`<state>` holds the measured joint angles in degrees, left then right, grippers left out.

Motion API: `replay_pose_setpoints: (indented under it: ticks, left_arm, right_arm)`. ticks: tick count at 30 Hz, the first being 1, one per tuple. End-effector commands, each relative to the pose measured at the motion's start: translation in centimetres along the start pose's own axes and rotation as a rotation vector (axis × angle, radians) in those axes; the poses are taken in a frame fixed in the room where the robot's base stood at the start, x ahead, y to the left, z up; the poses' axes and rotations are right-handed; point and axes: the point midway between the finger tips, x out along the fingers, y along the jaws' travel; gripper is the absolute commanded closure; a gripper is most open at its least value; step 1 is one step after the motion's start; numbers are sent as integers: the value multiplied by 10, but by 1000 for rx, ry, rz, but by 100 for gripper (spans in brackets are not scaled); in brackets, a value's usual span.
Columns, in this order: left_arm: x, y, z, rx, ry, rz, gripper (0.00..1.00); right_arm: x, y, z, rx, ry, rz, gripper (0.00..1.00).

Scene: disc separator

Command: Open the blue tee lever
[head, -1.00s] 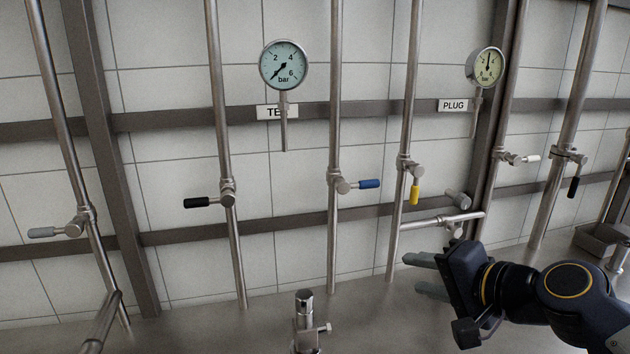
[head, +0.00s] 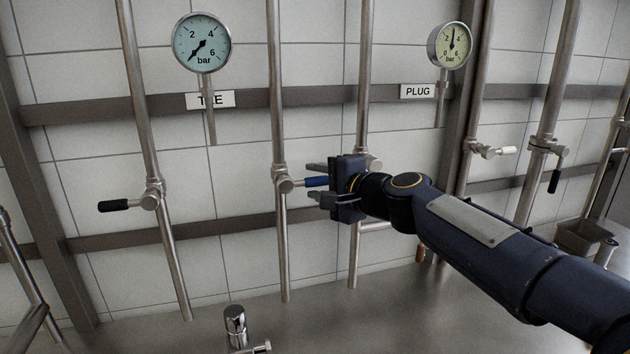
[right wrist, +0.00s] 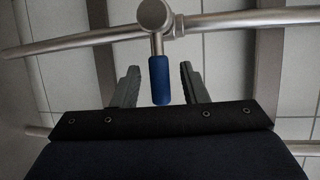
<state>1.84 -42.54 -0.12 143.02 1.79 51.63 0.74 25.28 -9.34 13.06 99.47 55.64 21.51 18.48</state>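The blue lever (head: 316,182) sticks out horizontally to the right from a valve (head: 283,180) on a vertical steel pipe. My right gripper (head: 317,182) is at the lever, with one finger above the handle and one below. In the right wrist view the blue handle (right wrist: 159,80) lies between the two open fingers (right wrist: 159,88), with a gap on both sides. The handle's outer end is near the gripper's palm. My left gripper is not in view.
A black lever (head: 115,205) points left on the pipe to the left. A TEE gauge (head: 202,42) and a PLUG gauge (head: 450,45) hang above. The yellow lever is hidden behind my right arm. A white lever (head: 502,151) and another black lever (head: 554,181) are further right.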

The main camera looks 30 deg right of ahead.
Motion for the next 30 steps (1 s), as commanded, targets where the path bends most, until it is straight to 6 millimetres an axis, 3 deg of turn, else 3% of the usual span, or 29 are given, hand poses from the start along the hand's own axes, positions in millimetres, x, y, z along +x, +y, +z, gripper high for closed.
replay_pose_setpoints:
  ticks: [11,20,30]
  left_arm:
    - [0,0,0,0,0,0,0]
    - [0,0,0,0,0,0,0]
    - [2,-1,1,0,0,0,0]
  right_arm:
    - [8,0,0,-1,0,0,60]
    - [8,0,0,-1,0,0,100]
    - [8,2,0,6,-2,-3,100]
